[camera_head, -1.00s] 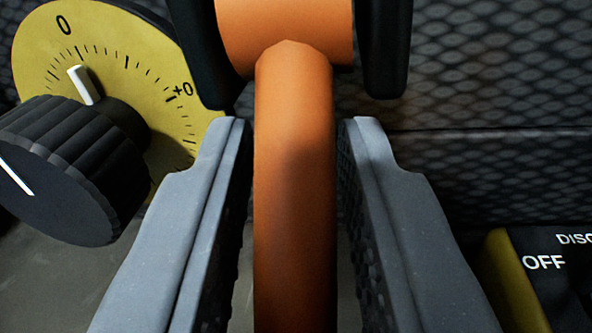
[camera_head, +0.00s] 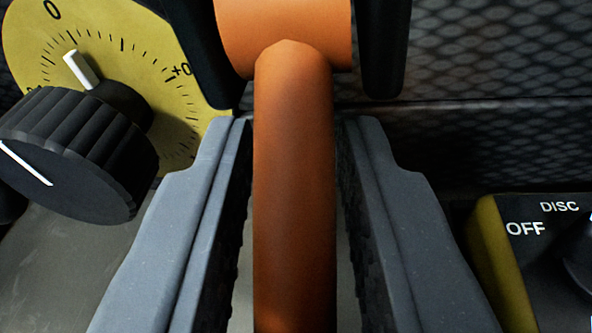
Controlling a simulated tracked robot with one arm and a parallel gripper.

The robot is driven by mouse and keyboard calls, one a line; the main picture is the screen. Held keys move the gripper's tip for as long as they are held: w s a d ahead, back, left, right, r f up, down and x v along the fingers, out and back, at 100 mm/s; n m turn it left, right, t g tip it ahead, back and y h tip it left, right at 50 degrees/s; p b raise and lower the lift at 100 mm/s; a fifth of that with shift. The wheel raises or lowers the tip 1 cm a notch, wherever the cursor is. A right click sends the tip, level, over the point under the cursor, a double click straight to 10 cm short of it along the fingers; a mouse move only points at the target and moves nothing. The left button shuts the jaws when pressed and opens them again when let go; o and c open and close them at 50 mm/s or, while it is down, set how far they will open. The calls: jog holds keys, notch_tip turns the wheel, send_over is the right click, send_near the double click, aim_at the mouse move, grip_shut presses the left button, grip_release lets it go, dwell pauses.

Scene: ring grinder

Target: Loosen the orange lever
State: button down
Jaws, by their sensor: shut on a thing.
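The orange lever (camera_head: 293,190) runs down the middle of the view from an orange crosspiece (camera_head: 284,32) at the top. The crosspiece sits between two black side brackets (camera_head: 383,50). My gripper (camera_head: 293,125) has one grey finger on each side of the lever and is shut on its shaft. The lever's lower end is out of the frame at the bottom.
A yellow dial (camera_head: 110,60) with a scale stands at upper left, with a large black ribbed knob (camera_head: 75,160) in front. A black panel (camera_head: 550,245) marked "DISC" and "OFF" with a yellow edge is at lower right. A dark textured surface (camera_head: 500,60) lies behind.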

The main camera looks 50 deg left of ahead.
jog(key=shift+s+d+r+g+h+p, duration=0.2)
jog(key=shift+g+h+p, duration=0.35)
jog(key=shift+p, duration=1.85)
jog(key=shift+s+r+g+h+p, duration=0.1)
jog(key=shift+s+g+h+p, duration=0.35)
jog(key=shift+p, duration=1.9)
jog(key=shift+f+g+h+p, duration=0.1)
jog(key=shift+g+h+p, duration=0.4)
jog(key=shift+p, duration=1.2)
jog(key=c, duration=1.4)
grip_release()
jog(key=shift+c, duration=0.2)
jog(key=shift+w+r, duration=0.1)
jog(key=shift+r, duration=0.1)
jog(key=shift+d, duration=0.1)
jog(key=shift+s+d+r+m, duration=0.2)
jog(key=shift+d+r+m, duration=0.05)
jog(key=shift+d+m, duration=0.05)
jog(key=v, duration=1.2)
jog(key=shift+s+d, duration=0.25)
jog(key=shift+d, duration=0.1)
